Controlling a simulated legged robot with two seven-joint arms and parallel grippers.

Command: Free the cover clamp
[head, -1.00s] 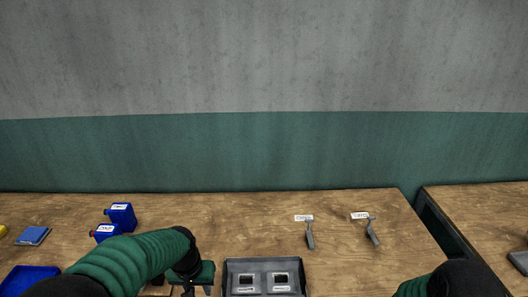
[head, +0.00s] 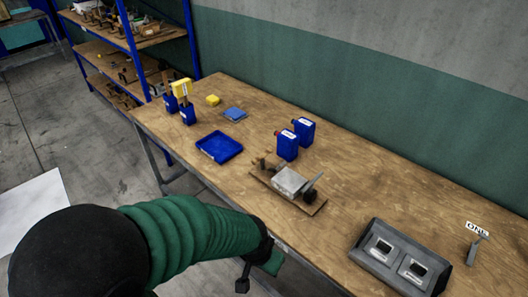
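A fixture on a wooden board (head: 265,182) sits near the table's front edge. It has a grey metal block (head: 289,181), a thin grey lever sticking up at its right, and a dark round knob (head: 309,195). I cannot tell which part is the cover clamp or how it is fastened. My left gripper (head: 243,284) hangs off the front edge of the table, below and in front of the fixture, apart from it. Its fingers are small and partly hidden, so its opening is unclear. My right gripper is out of view.
A dark panel with two square openings (head: 365,262) lies at the right, near a small grey lever tool (head: 474,250). Blue bottles (head: 287,146) stand behind the fixture. A blue tray (head: 219,158) lies to its left. A shelf rack (head: 131,40) stands beyond the table's left end.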

